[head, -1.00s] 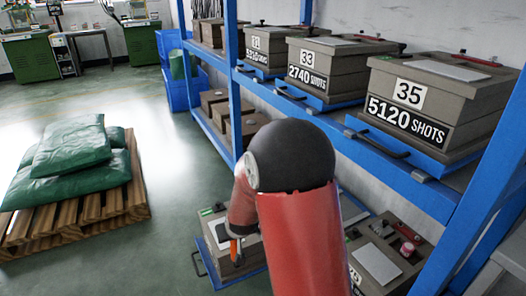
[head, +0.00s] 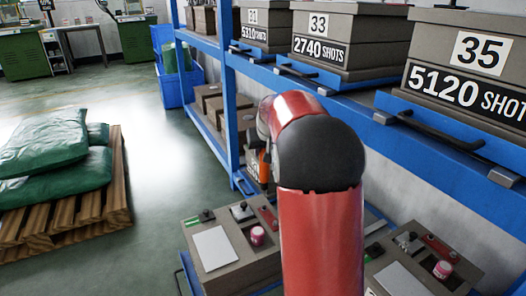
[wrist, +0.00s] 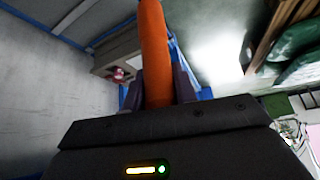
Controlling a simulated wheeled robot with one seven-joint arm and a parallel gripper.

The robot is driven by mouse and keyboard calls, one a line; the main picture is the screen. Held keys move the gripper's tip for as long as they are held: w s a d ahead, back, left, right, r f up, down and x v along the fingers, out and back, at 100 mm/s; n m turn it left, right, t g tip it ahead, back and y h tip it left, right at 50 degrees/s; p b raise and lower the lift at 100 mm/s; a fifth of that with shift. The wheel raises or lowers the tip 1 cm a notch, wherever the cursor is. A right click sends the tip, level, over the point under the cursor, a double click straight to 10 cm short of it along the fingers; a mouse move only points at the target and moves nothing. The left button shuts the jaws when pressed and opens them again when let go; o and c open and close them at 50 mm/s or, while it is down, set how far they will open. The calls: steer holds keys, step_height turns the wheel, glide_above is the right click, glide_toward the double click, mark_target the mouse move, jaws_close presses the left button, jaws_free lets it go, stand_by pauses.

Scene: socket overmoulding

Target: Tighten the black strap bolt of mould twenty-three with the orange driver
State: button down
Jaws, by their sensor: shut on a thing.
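My gripper (wrist: 157,78) is shut on the orange driver (wrist: 153,45), which stands between its two fingers in the wrist view. In the head view the driver (head: 263,162) shows as an orange strip beside my red arm, raised beyond the nearer mould. My arm hides most of the gripper there. A grey-brown mould (head: 238,262) sits low in front, with a white plate, a pink cap and a black bolt-like knob (head: 206,214) beside a green strip. The driver is apart from that knob. No number twenty-three is readable, so I cannot tell which mould it is.
Another mould (head: 455,287) stands low at right, partly cut off. Upper-shelf moulds, including 33 (head: 330,45) and 35 (head: 470,85), stand behind the blue rack beam (head: 350,110). A pallet (head: 70,218) with green sacks is at left. Floor between is clear.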

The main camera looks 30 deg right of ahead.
mark_target(264, 176)
steer(key=shift+s+f, duration=0.1)
steer(key=shift+f+b, duration=2.65)
steer(key=shift+f, duration=0.85)
steer(key=shift+s+f, duration=0.1)
steer(key=shift+f, duration=1.35)
stand_by(1.4)
steer(key=shift+r, duration=0.15)
steer(key=shift+r+p, duration=1.65)
steer(key=shift+r, duration=0.95)
